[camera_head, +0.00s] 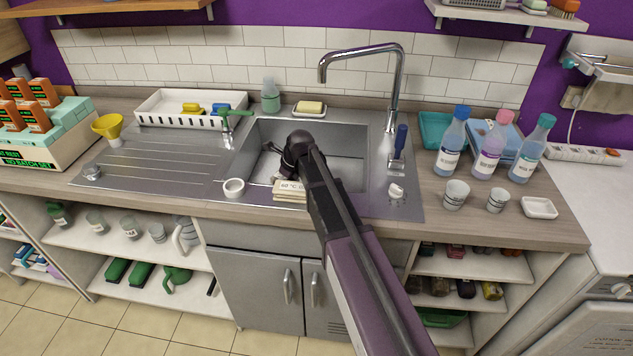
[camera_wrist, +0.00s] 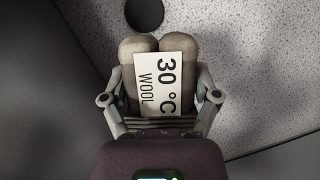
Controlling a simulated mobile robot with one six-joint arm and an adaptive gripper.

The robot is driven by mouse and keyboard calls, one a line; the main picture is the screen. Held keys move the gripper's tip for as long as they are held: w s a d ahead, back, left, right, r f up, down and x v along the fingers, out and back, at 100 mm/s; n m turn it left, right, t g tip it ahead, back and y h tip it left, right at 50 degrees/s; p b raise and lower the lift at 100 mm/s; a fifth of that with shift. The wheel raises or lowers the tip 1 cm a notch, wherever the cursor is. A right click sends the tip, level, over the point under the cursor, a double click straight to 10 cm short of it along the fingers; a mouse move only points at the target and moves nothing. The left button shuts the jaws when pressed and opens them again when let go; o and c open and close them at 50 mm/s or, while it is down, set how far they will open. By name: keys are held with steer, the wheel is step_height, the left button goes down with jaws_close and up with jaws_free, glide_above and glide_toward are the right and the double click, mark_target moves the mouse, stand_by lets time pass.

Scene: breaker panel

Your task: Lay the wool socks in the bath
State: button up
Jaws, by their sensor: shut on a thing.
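My gripper (camera_head: 281,158) reaches into the steel sink basin (camera_head: 345,165), which looks like the bath. In the wrist view my gripper (camera_wrist: 160,95) is shut on the wool socks (camera_wrist: 140,46), a grey-brown rolled pair with a white label reading "30 °C WOOL". The fingers sit on both sides of the pair. Below the socks is the speckled basin floor (camera_wrist: 235,60) with a dark round hole (camera_wrist: 143,14). Whether the socks touch the floor I cannot tell. In the head view my gripper and arm hide them.
A beige bundle with a "60 °C" label (camera_head: 289,188) lies at the basin's front edge, close by my arm. A tall tap (camera_head: 390,90) arches over the back right. A white cup (camera_head: 234,188) stands front left. Bottles (camera_head: 489,150) stand right. The ribbed drainboard (camera_head: 150,158) is largely clear.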

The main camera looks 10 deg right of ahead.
steer(key=w+d, duration=0.1)
steer(key=d, duration=0.3)
steer(key=w+d, duration=0.2)
steer(key=d, duration=0.2)
steer(key=w+d+f+b, duration=0.1)
steer(key=d, duration=0.3)
steer(key=shift+w+d+f, duration=0.1)
steer(key=shift+w+d, duration=0.1)
steer(key=shift+w, duration=0.1)
steer(key=shift+f, duration=0.15)
steer(key=shift+f+b, duration=1.65)
steer(key=shift+b, duration=0.2)
steer(key=shift+f+b, duration=0.6)
steer(key=o, duration=1.1)
steer(key=shift+r, duration=0.15)
